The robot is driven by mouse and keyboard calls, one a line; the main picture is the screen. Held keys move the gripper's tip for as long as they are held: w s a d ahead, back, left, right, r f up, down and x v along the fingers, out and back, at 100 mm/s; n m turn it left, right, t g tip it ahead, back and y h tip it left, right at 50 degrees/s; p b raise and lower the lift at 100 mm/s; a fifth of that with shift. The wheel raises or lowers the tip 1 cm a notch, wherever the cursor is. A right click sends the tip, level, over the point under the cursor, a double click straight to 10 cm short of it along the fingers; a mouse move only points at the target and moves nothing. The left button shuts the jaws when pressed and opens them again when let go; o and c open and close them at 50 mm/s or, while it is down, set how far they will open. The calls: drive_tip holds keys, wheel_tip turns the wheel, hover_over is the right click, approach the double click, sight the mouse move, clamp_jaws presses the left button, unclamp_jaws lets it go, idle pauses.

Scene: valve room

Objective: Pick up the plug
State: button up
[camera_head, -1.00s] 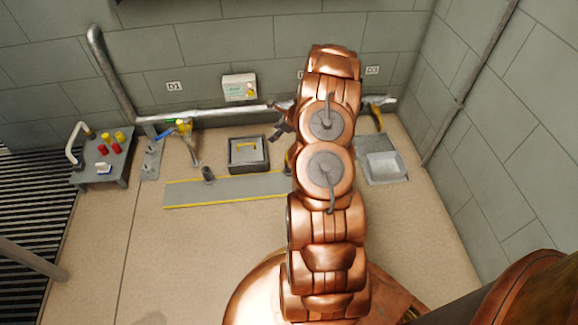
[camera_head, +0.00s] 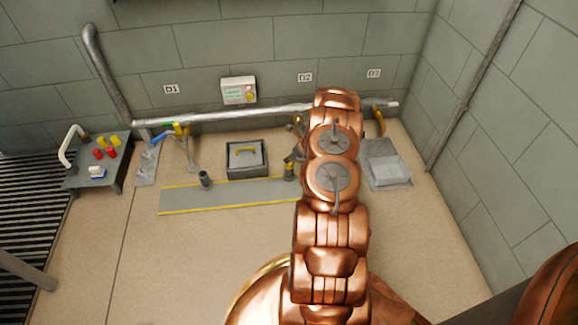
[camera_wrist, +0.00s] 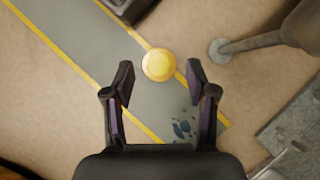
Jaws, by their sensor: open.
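A round yellow cap, apparently the top of the plug (camera_wrist: 158,65), shows in the wrist view over the yellow-edged grey strip. My gripper (camera_wrist: 160,84) is open and empty. The cap lies just beyond its fingertips, roughly centred between them, with no contact visible. The cap hides whatever is below it. In the head view my arm hides most of my gripper.
A pipe stand's round foot (camera_wrist: 220,51) is right of the cap. Blue spots (camera_wrist: 184,128) mark the strip. A grey tray (camera_head: 388,171) lies right.

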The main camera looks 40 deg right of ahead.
sight(289, 164)
drive_tip(key=shift+b+x, duration=0.45)
drive_tip(key=shift+x, duration=1.15)
drive_tip(key=shift+c, duration=0.2)
clamp_jaws()
